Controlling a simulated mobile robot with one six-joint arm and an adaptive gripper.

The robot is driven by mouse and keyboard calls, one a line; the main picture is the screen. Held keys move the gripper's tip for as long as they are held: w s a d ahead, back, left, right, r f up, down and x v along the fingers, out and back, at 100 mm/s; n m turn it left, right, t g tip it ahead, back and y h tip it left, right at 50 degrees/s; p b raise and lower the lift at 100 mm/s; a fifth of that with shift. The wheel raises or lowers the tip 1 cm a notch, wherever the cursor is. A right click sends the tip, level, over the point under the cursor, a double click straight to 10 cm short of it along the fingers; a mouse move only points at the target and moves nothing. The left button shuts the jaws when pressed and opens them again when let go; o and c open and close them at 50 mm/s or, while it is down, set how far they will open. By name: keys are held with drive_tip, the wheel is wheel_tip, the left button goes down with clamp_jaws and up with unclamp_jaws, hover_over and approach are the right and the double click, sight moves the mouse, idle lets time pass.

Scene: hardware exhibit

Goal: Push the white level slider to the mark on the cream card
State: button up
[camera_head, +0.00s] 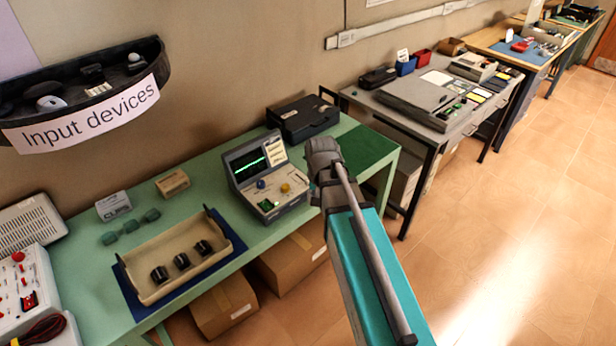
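I cannot make out a white level slider for certain. A grey instrument (262,188) with a dark screen and a green trace stands on the green bench. It has a blue knob, a yellow knob, a green part low on its front and a small cream panel (275,151) beside the screen. I cannot tell whether that panel is the cream card. The end of my arm with my gripper (323,152) is just right of the instrument in the picture, seen from behind. Its fingers cannot be made out, and I see nothing held.
The green bench (85,262) also holds a cream tray (150,292) with several black knobs, a black case (302,118) and small boxes. A wall shelf labelled "Input devices" (90,116) hangs at left. A grey table (440,133) with consoles stands farther right. The tiled floor at right is clear.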

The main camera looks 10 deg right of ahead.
drive_tip(key=w+r+m+p, duration=0.2)
drive_tip(key=w+m, duration=0.2)
drive_tip(key=w, duration=0.5)
drive_tip(key=w+r+m+p, duration=0.2)
drive_tip(key=w+m, duration=0.2)
drive_tip(key=w, duration=0.5)
drive_tip(key=shift+w+d+r, duration=0.2)
drive_tip(key=shift+r, duration=0.05)
drive_tip(key=shift+f, duration=0.25)
wheel_tip(320, 180, down, 13)
drive_tip(key=b, duration=1.4)
drive_tip(key=shift+f, duration=0.15)
clamp_jaws()
